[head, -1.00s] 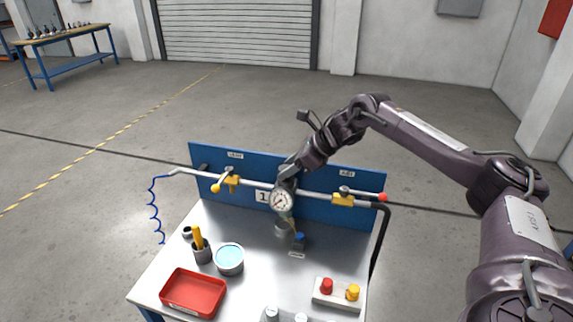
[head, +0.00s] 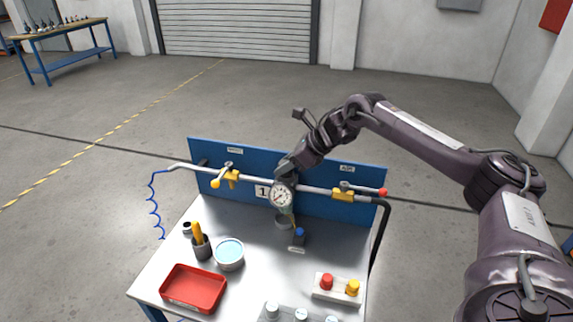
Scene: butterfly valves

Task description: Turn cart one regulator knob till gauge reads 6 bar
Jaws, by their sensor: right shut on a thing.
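The round white gauge (head: 280,195) sits on the pipe (head: 312,189) in front of the blue back panel of cart one. Its dial is too small for me to read the needle surely. My right gripper (head: 286,178) reaches down from the upper right to the regulator, just above and behind the gauge. It is shut on the regulator knob, which its fingers and the gauge hide. My left gripper is out of view.
Yellow-handled valves stand left (head: 231,177) and right (head: 343,190) on the pipe. The cart top holds a red tray (head: 193,288), a round bowl (head: 229,253), a dark cup (head: 202,248) and a block with red and yellow buttons (head: 337,289).

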